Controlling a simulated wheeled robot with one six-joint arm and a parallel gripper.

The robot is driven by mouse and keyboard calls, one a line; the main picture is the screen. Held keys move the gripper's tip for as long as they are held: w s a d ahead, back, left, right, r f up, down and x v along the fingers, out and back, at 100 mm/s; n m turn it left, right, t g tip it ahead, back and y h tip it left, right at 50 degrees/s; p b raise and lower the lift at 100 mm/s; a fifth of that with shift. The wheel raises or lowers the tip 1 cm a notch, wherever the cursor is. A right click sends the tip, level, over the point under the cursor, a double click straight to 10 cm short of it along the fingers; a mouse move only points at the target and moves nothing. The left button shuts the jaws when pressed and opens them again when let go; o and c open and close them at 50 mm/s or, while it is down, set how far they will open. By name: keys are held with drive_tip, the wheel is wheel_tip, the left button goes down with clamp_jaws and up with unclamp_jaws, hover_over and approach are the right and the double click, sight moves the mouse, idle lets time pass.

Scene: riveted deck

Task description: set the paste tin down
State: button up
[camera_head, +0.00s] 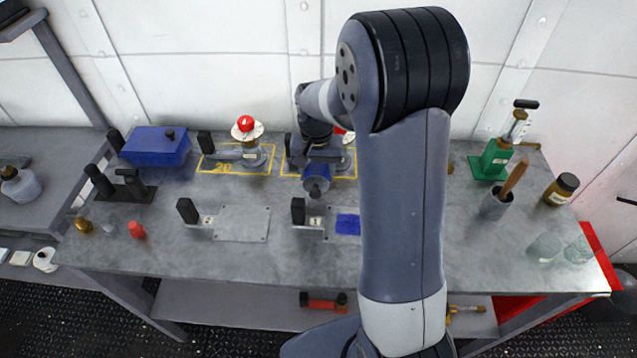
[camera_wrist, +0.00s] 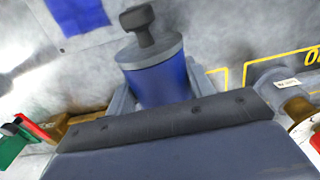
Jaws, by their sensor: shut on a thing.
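The paste tin (camera_wrist: 160,82) is a blue cylinder with a grey lid and dark knob in the wrist view. My gripper (camera_wrist: 165,92) is shut on it, one finger on each side. In the head view the tin (camera_head: 317,186) shows small and partly hidden under my gripper (camera_head: 318,170), by the front edge of a yellow-outlined area. I cannot tell if its base touches the bench. A blue square (camera_head: 347,224) on a metal plate lies nearer the front, to the right of the tin; it also shows in the wrist view (camera_wrist: 78,14).
A black-handled clamp (camera_head: 298,212) stands just in front of the tin. A red-topped fixture (camera_head: 246,130) and blue box (camera_head: 155,145) stand to the left. A green-based tool (camera_head: 492,160), brush pot (camera_head: 495,203) and brown jar (camera_head: 562,188) stand to the right.

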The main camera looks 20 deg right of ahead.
sight(317, 185)
drive_tip(key=shift+f, duration=2.65)
drive_tip(key=shift+f, duration=0.2)
drive_tip(key=o, duration=1.2)
drive_tip(key=shift+r, duration=0.1)
